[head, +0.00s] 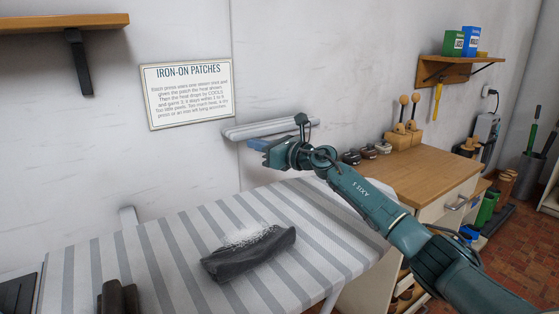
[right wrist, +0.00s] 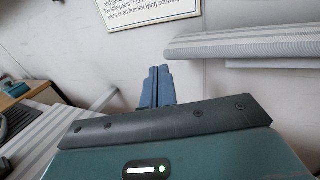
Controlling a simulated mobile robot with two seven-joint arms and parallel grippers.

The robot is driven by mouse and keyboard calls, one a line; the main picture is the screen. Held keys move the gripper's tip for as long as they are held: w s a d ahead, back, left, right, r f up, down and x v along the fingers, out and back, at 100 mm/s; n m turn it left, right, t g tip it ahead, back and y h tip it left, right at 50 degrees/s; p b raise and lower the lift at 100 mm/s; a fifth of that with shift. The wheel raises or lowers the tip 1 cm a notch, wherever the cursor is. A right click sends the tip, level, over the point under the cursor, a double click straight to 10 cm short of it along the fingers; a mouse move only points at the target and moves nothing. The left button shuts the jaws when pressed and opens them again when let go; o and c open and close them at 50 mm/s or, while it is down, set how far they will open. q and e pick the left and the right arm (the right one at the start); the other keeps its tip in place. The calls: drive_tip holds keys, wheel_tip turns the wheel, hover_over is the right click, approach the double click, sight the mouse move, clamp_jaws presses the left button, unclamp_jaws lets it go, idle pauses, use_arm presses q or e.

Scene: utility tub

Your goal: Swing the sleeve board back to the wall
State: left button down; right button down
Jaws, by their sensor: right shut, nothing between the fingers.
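The sleeve board (head: 265,127) is a narrow, pale, striped board at the wall, above the far edge of the ironing board. It runs roughly along the wall, and my right arm hides part of its right side. In the right wrist view the sleeve board (right wrist: 245,42) enters from the right, with a thin pale bar below it. My right gripper (head: 255,145) is just in front of and below the board's left half. Its blue fingers (right wrist: 157,88) are shut and empty, apart from the board in the right wrist view. My left gripper is not in view.
A wooden cabinet (head: 440,172) is on the right. A sign (head: 187,92) hangs on the wall.

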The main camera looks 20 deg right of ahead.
use_arm(q)
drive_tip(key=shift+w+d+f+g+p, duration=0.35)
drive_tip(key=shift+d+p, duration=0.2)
drive_tip(key=shift+p, duration=0.3)
use_arm(e)
drive_tip(key=s+d, duration=0.1)
drive_tip(key=s, duration=0.7)
drive_tip(key=shift+s+d, duration=0.3)
drive_tip(key=shift+s, duration=0.1)
